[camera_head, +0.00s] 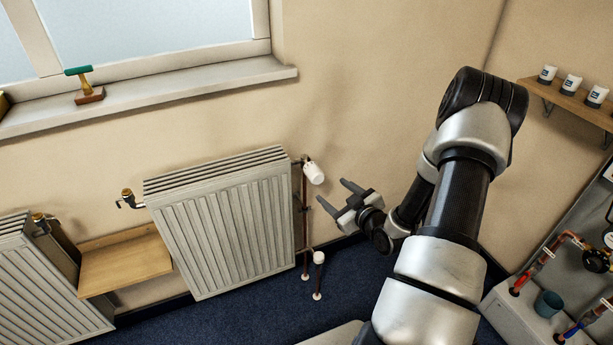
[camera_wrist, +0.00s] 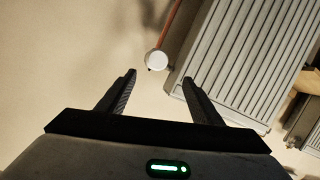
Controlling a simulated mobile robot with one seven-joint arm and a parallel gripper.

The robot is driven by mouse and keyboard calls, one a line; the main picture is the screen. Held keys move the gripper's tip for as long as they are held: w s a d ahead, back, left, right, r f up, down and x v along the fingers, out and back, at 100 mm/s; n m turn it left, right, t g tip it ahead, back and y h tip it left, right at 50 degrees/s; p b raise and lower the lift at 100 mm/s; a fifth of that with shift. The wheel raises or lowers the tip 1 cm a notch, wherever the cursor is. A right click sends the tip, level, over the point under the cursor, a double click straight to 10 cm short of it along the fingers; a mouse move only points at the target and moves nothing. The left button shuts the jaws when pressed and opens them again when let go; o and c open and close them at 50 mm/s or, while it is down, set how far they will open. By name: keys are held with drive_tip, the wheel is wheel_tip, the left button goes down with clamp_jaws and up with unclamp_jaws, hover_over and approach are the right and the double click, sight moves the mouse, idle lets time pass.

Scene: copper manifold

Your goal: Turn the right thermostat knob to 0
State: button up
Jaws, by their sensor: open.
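The right thermostat knob (camera_head: 314,172) is a white cylinder at the upper right corner of the right-hand radiator (camera_head: 232,225), at the top of a copper pipe. In the wrist view the knob (camera_wrist: 156,60) shows as a round white end face, just beyond and between the fingertips. My gripper (camera_head: 335,193) is open and empty, below and to the right of the knob in the head view. Its fingers (camera_wrist: 159,77) point towards the knob, and a gap seems to separate them from it. I cannot read any number on the knob.
A short capped pipe (camera_head: 319,257) stands on the blue floor below the knob. A wooden shelf (camera_head: 125,264) sits between the two radiators. A green-handled tool (camera_head: 88,93) rests on the windowsill. Cups (camera_head: 571,84) and pipework (camera_head: 540,262) are at the right. The wall around the knob is clear.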

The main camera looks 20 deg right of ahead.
sight(319, 180)
drive_tip(key=s+f+m+t+b, duration=0.2)
drive_tip(key=s+f+t, duration=0.1)
drive_tip(key=f, duration=0.1)
drive_tip(key=shift+h, duration=0.3)
drive_tip(key=w+b, duration=0.1)
drive_tip(key=w, duration=1.6)
drive_tip(key=shift+a+f, duration=0.1)
drive_tip(key=shift+a, duration=0.05)
drive_tip(key=c, duration=1.1)
